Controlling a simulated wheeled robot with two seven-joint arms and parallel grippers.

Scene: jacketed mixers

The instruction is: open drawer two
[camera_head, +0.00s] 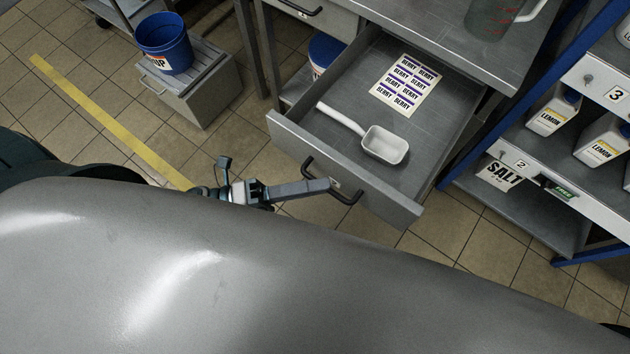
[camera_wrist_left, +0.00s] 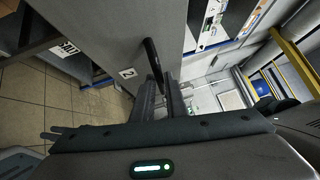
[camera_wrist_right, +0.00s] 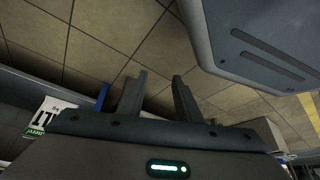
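Drawer two (camera_head: 390,198) stands pulled well out of the steel bench in the head view. A white scoop (camera_head: 385,146) and a sheet of BERRY labels (camera_head: 407,84) lie in it. The left wrist view shows its grey front with a "2" label (camera_wrist_left: 128,73). Its dark bar handle (camera_head: 347,199) also shows in the left wrist view (camera_wrist_left: 152,58). My left gripper (camera_head: 326,187) is at the middle of the handle, its fingers close together around the bar. My right gripper (camera_wrist_right: 158,95) is open and empty above the tiled floor, outside the head view.
A blue bucket (camera_head: 165,44) stands on a grey box (camera_head: 188,86) at the upper left. A blue-framed shelf rack (camera_head: 470,130) with LEMON bottles (camera_head: 552,110) and a SALT bag (camera_head: 499,176) is at the right. Tiled floor lies clear left of the drawer.

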